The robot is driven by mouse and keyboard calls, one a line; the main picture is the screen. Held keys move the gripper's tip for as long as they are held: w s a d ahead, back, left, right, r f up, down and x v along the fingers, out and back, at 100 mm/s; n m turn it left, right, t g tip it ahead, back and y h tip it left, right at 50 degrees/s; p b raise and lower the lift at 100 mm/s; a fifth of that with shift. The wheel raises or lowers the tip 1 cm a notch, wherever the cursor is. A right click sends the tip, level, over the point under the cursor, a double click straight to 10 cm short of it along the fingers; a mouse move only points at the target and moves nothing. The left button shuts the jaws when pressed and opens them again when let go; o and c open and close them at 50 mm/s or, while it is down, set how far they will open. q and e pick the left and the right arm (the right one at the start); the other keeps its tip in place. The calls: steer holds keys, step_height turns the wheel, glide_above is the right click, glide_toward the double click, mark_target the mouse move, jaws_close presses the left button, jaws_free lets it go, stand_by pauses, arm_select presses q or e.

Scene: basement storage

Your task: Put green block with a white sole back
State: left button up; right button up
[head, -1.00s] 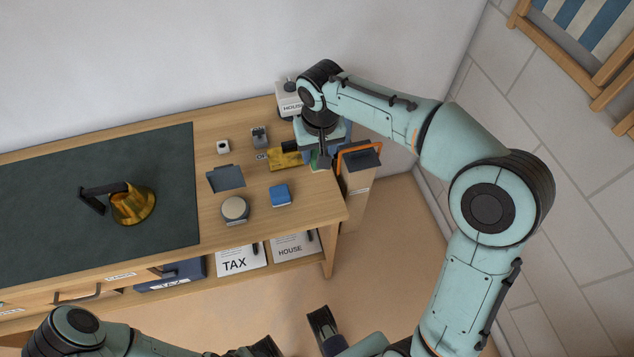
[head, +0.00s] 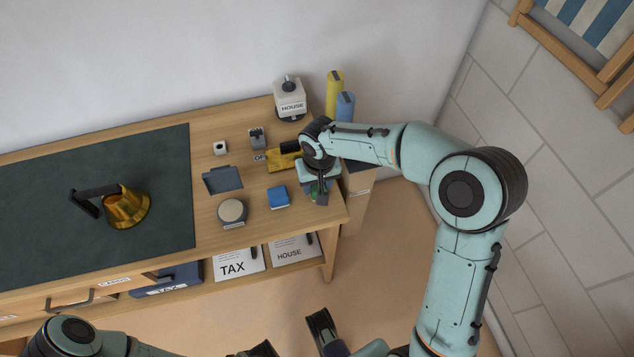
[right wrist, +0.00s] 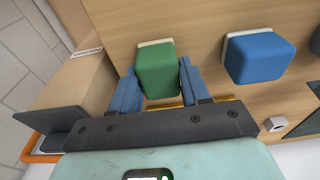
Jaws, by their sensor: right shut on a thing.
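My right gripper (head: 320,192) is over the right end of the wooden table, close to its front right corner. It is shut on the green block (right wrist: 156,70), which sits between its blue fingers in the right wrist view. The block's white sole shows as a pale strip at its far edge, facing the table. In the head view the green block (head: 313,195) is mostly hidden by the gripper. I cannot tell whether the sole touches the table. My left arm shows only at the bottom edge, and the state of its gripper is unclear.
A blue block (head: 278,196) with a white sole stands just left of the green one. A round tin (head: 232,211), grey tray (head: 222,180), yellow item (head: 284,159) and white HOUSE container (head: 289,98) are nearby. A cardboard box (head: 357,190) stands off the table's right end.

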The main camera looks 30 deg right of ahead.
mark_target(318, 188)
steer(key=shift+f, duration=0.1)
steer(key=o, duration=0.9)
steer(key=shift+o, duration=0.2)
step_height(318, 188, up, 12)
steer(key=s+p, duration=0.1)
steer(key=p, duration=0.1)
steer(key=shift+s+a, duration=0.15)
steer(key=shift+s, duration=0.05)
